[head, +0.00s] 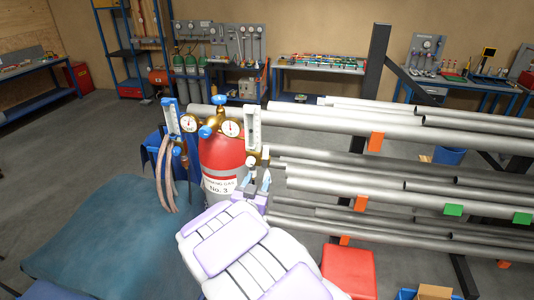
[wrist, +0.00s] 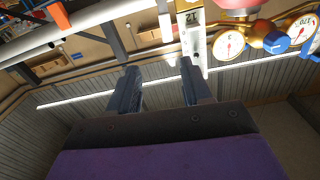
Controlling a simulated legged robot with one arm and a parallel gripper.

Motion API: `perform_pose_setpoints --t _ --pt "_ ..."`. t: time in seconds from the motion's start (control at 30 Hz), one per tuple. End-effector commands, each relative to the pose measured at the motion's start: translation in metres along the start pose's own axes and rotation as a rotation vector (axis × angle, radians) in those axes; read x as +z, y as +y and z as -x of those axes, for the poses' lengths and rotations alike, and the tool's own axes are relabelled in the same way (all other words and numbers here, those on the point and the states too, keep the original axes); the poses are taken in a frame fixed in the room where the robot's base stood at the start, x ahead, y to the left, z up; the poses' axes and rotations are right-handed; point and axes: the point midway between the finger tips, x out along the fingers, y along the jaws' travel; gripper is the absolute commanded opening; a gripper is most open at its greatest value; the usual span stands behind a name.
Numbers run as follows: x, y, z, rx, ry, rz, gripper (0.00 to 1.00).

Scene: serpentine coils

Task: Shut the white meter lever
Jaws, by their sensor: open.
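The white meter (head: 253,127) stands upright on the right side of the red gas cylinder (head: 222,157), beside a round gauge (head: 231,129). In the wrist view, the white meter (wrist: 196,42) shows at the top, just beyond the right finger. A pale bar (wrist: 164,17) beside it may be the lever; I cannot tell its position. My gripper (wrist: 160,70) is open and empty, its two fingers apart below the meter. Contact with the meter is not clear.
A blue meter (head: 171,117) with hanging hoses (head: 166,175) is on the cylinder's left. Grey pipes (head: 350,182) on a rack run close along my gripper's right side. A red stool (head: 348,271) stands at the front. Open floor (head: 90,135) lies to the left.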

Motion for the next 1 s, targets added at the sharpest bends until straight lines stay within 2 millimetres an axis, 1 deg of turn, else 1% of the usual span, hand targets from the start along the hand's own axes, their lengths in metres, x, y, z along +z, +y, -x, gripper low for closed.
perform_pose_setpoints --t 0.03,0.13,0.23,0.4,0.6,0.67,0.8,1.0 --pt "-0.001 -0.003 -0.011 0.001 0.001 0.0 0.49" --pt "0.003 -0.007 -0.029 0.0 -0.003 0.007 0.49" --pt "0.001 -0.009 -0.048 0.0 0.001 0.004 0.49" --pt "0.002 -0.008 -0.079 -0.002 -0.001 0.005 0.49" --pt "0.0 -0.002 -0.113 -0.001 -0.002 -0.001 0.49" --pt "0.001 0.0 -0.122 0.0 -0.003 -0.001 0.49" --pt "-0.001 -0.001 -0.136 -0.001 -0.001 -0.002 0.49" --pt "0.002 -0.009 -0.143 -0.003 -0.002 0.005 0.49"
